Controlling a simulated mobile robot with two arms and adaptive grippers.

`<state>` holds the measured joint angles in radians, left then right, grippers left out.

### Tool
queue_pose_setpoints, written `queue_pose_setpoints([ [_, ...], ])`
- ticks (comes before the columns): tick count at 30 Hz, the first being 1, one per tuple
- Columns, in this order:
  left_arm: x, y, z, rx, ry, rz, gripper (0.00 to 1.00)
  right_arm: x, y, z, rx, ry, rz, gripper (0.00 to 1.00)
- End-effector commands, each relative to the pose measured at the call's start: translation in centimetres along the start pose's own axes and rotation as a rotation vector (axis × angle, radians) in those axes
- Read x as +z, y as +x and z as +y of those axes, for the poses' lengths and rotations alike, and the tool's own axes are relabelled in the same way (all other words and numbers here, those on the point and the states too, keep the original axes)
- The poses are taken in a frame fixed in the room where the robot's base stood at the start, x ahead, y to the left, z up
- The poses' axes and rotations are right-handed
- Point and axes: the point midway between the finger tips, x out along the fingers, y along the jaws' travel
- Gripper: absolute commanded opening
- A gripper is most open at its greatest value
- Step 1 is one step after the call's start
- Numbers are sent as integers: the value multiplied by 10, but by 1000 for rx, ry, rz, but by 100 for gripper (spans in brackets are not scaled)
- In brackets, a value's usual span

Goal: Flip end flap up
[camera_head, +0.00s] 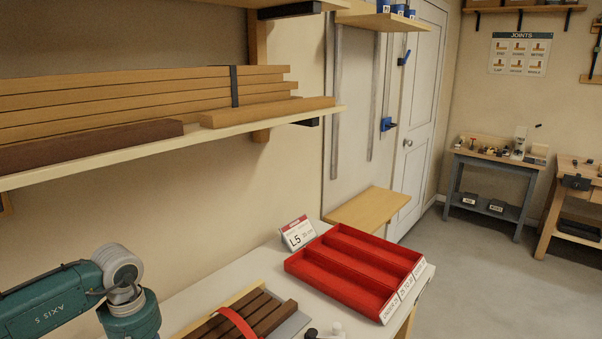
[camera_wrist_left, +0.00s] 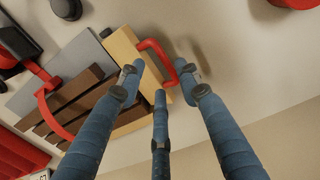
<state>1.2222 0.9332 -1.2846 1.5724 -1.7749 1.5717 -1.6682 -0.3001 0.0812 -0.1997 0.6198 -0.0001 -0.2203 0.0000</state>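The likely end flap is a light wood board (camera_wrist_left: 125,45) with a red loop handle (camera_wrist_left: 151,45), seen in the left wrist view along the end of a block of dark wooden strips (camera_wrist_left: 75,98). In the head view the left gripper is below the picture edge, and my right gripper is in neither view.
A red strap (camera_wrist_left: 45,105) arches over the strips, which lie by a grey plate (camera_wrist_left: 78,55). A red compartment tray (camera_head: 352,265) and an L5 sign (camera_head: 297,233) stand on the white bench (camera_head: 265,262). A loaded shelf (camera_head: 170,145) overhangs the back.

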Motion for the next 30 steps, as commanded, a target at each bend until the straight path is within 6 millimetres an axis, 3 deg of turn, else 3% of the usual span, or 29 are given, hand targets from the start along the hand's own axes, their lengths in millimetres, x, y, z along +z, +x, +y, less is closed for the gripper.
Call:
queue_pose_setpoints([
  [15, 0, -53, 0, 0, 0, 1, 34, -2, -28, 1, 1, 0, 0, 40],
  [30, 0, -58, -1, -2, 0, 1, 34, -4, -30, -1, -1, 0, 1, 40],
])
